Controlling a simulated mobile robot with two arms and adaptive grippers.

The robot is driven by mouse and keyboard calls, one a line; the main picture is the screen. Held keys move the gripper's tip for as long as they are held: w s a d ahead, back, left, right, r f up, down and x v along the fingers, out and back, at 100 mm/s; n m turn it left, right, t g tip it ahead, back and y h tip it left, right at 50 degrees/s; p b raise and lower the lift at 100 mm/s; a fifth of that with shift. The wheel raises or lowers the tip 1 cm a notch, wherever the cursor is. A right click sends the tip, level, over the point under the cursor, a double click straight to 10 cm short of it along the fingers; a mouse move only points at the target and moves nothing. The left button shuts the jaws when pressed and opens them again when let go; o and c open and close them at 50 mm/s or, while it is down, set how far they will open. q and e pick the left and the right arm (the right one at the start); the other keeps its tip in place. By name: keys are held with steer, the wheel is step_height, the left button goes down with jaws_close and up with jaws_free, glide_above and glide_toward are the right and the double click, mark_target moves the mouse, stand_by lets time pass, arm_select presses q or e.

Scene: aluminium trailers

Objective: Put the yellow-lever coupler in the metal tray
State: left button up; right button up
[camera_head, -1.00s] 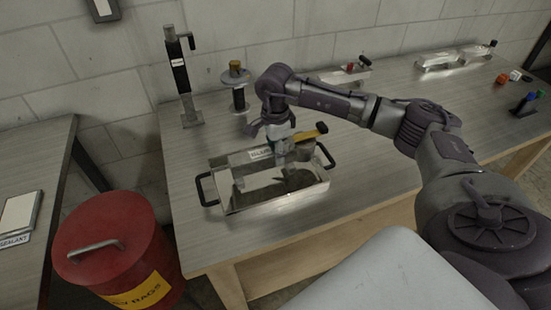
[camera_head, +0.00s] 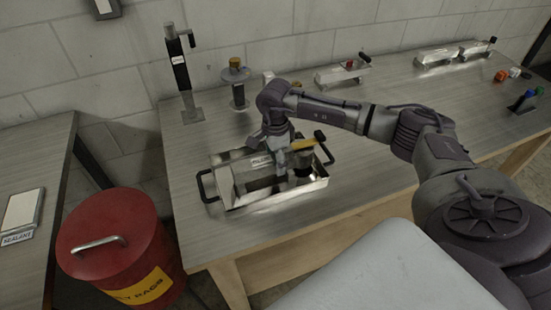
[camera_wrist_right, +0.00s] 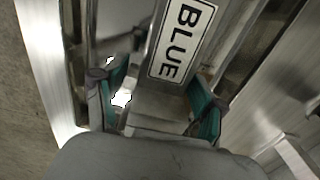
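The metal tray (camera_head: 291,200) with black handles at both ends lies on the workbench in the head view. My right gripper (camera_head: 279,150) points down over the tray. In the wrist view my right gripper (camera_wrist_right: 158,95) has teal pads on either side of a silver metal body with a "BLUE" label (camera_wrist_right: 181,40), and appears shut on it. My left gripper is not in view.
Several silver couplers (camera_head: 341,76) stand along the back right of the bench (camera_head: 400,150). A black post stand (camera_head: 182,75) and a round-topped stand (camera_head: 238,85) stand behind the tray. A red rag bin (camera_head: 120,235) is at the lower left.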

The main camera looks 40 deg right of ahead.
steer(key=shift+r, duration=0.55)
step_height(320, 180, up, 11)
steer(key=b, duration=0.3)
stand_by(0.3)
